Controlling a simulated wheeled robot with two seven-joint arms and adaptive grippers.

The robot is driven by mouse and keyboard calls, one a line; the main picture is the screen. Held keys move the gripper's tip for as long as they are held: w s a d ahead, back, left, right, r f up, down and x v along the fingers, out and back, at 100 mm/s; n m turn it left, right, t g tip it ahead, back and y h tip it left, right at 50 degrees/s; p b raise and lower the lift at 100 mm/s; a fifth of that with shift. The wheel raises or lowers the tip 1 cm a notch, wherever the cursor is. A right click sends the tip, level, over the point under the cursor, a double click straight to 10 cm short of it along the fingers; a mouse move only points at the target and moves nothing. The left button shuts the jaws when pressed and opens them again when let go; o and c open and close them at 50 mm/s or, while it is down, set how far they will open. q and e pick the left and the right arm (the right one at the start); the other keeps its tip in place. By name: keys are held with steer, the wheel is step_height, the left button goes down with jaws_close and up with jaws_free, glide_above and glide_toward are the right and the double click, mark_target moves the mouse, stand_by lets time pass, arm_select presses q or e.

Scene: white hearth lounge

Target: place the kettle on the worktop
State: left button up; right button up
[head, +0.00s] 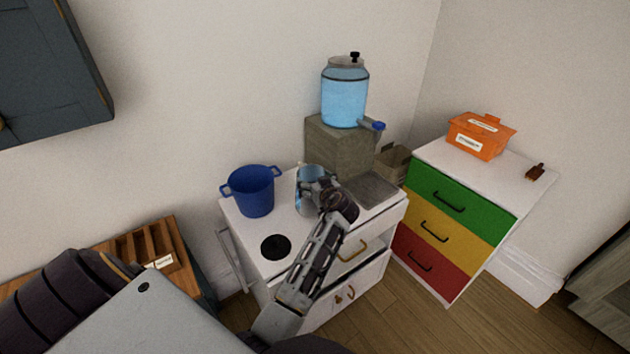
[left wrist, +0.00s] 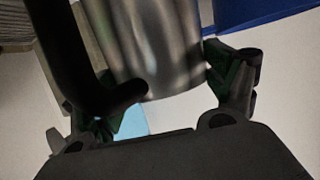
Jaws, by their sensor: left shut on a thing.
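The kettle (head: 308,177) is a shiny metal vessel above or on the white worktop (head: 242,228), between the blue pot and the grey block. I cannot tell whether its base touches the worktop. My left gripper (head: 325,189) reaches in front of it and hides part of it. In the left wrist view the metal body of the kettle (left wrist: 160,45) and its black handle (left wrist: 75,60) show between the fingers of my left gripper (left wrist: 168,100), which is shut on the kettle. My right gripper is not in view.
A blue two-handled pot (head: 250,192) stands left of the kettle. A black round plate (head: 275,247) lies in front of the pot. A water dispenser (head: 345,95) stands on a block (head: 338,147) behind. A grey slab (head: 374,189) lies to the right.

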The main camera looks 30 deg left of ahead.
arm_select(q)
steer(key=shift+r, duration=0.25)
step_height(320, 180, down, 4)
steer(key=shift+w+r, duration=0.1)
steer(key=shift+r, duration=0.05)
stand_by(0.6)
steer(key=o, duration=1.9)
steer(key=shift+f, duration=0.25)
steer(key=shift+r, duration=0.1)
